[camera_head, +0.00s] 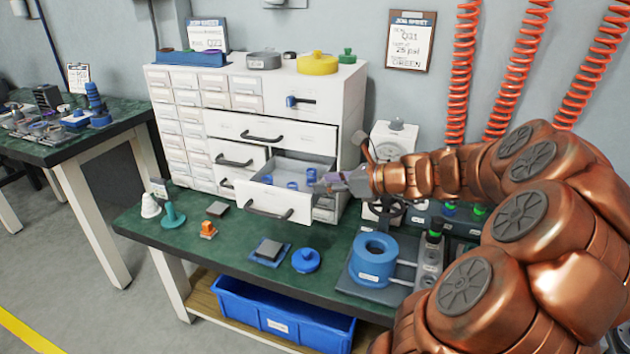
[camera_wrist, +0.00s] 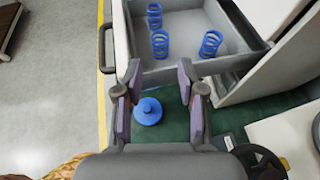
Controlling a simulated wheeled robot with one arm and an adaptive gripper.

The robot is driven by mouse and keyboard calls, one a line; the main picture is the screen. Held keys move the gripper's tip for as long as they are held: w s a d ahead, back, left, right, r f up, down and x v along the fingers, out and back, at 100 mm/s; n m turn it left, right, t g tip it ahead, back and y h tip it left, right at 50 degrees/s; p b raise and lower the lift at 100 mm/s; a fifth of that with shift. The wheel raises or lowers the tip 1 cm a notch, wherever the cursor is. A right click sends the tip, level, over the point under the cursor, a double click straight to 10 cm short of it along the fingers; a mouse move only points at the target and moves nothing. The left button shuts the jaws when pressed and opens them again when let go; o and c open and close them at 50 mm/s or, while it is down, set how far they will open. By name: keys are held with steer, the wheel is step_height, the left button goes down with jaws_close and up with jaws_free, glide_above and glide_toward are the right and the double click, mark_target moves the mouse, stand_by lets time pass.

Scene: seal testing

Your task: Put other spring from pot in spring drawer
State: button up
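The open drawer (camera_head: 262,211) in the white cabinet holds three blue coil springs. In the wrist view, the first spring (camera_wrist: 154,17) is near the top, the second spring (camera_wrist: 160,44) is below it, and the third spring (camera_wrist: 210,44) is at the right, inside the grey drawer (camera_wrist: 183,70). My gripper (camera_head: 325,184) is at the right side of the drawer in the head view. In the wrist view my gripper (camera_wrist: 159,98) is open and empty, its fingers apart at the drawer's edge. The blue pot (camera_head: 368,268) stands uncovered on the bench; its inside is too dark to read.
A blue lid (camera_head: 306,260) lies on the green bench (camera_head: 215,256), with a grey block (camera_head: 269,249) on a blue pad beside it. An orange part (camera_head: 208,230) and a teal cone (camera_head: 172,215) stand left. A gauge stand (camera_head: 394,143) is behind my wrist.

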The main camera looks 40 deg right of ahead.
steer(key=shift+v, duration=1.05)
